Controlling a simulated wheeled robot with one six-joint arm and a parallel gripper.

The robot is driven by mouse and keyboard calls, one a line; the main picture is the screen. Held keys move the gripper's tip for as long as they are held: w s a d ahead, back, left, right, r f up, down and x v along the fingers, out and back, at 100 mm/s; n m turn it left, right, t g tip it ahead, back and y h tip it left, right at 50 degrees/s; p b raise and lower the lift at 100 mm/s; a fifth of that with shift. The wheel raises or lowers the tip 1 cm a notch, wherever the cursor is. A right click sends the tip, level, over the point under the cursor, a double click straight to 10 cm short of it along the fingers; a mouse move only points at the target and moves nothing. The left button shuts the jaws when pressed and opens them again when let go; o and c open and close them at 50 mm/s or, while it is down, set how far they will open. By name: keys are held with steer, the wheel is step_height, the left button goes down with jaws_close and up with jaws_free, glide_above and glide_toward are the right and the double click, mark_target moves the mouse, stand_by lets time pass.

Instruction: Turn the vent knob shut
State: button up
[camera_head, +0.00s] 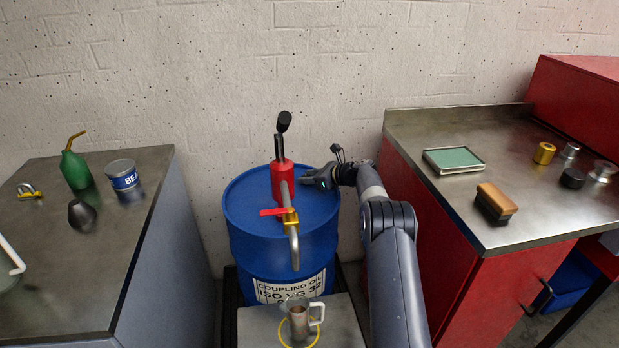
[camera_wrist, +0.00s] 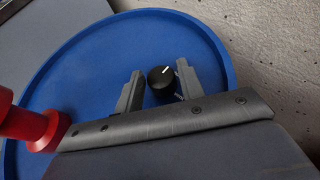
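The vent knob (camera_wrist: 161,84) is a round black knob with a white pointer line on the blue drum lid (camera_wrist: 85,75). Its line points up and slightly right in the wrist view. My gripper (camera_wrist: 159,80) is open, with one finger on each side of the knob; narrow gaps seem to show, and I cannot tell whether either finger touches it. A small label, partly hidden, shows beside the knob. In the head view my gripper (camera_head: 309,179) is over the right side of the blue drum (camera_head: 252,240), and the knob is hidden there.
A red hand pump (camera_head: 282,183) with a red lever and metal spout stands on the drum, left of my gripper. A metal mug (camera_head: 299,320) stands below the spout. A bare wall is close behind. A red cabinet (camera_head: 435,235) stands right of my arm.

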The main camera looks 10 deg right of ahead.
steer(key=shift+o, duration=1.3)
steer(key=v, duration=1)
steer(key=shift+s+d+r, duration=0.2)
steer(key=shift+s+d, duration=0.05)
steer(key=shift+a, duration=0.1)
steer(key=x, duration=1)
steer(key=shift+w+a+f, duration=0.15)
steer(key=shift+w+f, duration=0.05)
steer(key=shift+w, duration=0.05)
